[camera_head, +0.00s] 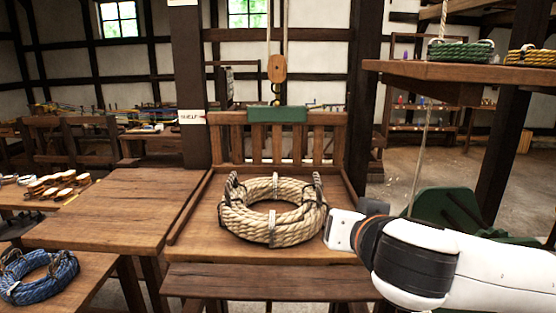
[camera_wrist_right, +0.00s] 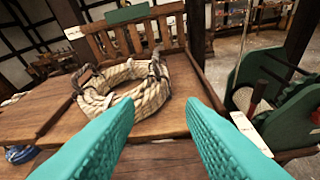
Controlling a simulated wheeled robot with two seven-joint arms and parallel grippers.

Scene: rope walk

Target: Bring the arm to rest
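My right arm (camera_head: 415,255) comes in from the right in the head view. Its gripper fingers are hidden there behind the white wrist. In the right wrist view my right gripper (camera_wrist_right: 165,115) shows two teal fingers spread apart with nothing between them. A coil of thick pale rope (camera_head: 272,212), tied with dark bands, lies on a wooden bench seat (camera_head: 185,250) left of my right wrist. The coil also shows in the right wrist view (camera_wrist_right: 125,88), beyond the fingers and apart from them. My left gripper is in neither view.
A blue rope coil (camera_head: 38,278) lies on a table at the lower left. A wooden shelf (camera_head: 450,72) at the upper right holds green (camera_head: 460,50) and yellow (camera_head: 530,56) coils. A wooden pulley block (camera_head: 277,68) hangs behind the bench. A green machine (camera_head: 445,210) stands behind my arm.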

